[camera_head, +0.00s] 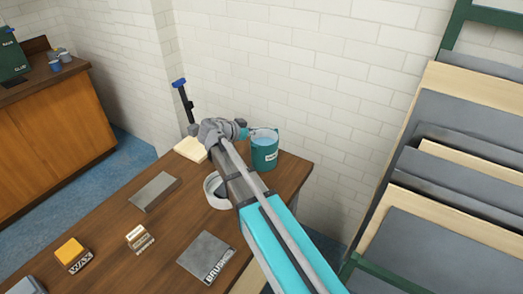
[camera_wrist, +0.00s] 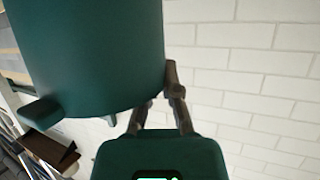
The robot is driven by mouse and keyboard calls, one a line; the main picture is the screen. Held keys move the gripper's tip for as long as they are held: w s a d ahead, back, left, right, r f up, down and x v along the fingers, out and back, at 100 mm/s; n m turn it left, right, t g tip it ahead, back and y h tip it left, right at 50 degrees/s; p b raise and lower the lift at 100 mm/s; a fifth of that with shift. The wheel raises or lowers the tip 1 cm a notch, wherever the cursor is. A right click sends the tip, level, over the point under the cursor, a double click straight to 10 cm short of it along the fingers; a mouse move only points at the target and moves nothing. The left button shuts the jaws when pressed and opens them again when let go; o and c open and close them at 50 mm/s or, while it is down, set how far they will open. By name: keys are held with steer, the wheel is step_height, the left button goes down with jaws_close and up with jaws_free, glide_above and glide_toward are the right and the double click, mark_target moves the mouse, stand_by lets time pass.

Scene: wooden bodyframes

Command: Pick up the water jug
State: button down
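The water jug (camera_head: 265,152) is a dark teal container with a pale label, at the back right corner of the wooden table. In the wrist view the jug (camera_wrist: 85,55) is large and fills the upper left. My gripper (camera_head: 243,131) is at the jug's left upper side in the head view. In the wrist view my gripper's fingers (camera_wrist: 163,92) are close against the jug's right edge, one partly hidden behind it. Whether they are closed on the jug's handle cannot be seen.
A white brick wall (camera_head: 310,70) stands close behind. On the table (camera_head: 165,225) are a white round container (camera_head: 212,203), a grey plate (camera_head: 155,190), a brushes sign (camera_head: 207,257) and a wax sign (camera_head: 80,263). A rack of boards (camera_head: 460,150) stands at right.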

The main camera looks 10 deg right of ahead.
steer(key=shift+r, duration=0.2)
step_height(320, 180, up, 3)
steer(key=p, duration=0.3)
steer(key=shift+f, duration=0.15)
steer(key=s+d+r+p, duration=0.1)
steer(key=s+r+p, duration=0.9)
steer(key=s, duration=0.4)
stand_by(1.1)
steer(key=shift+s, duration=0.1)
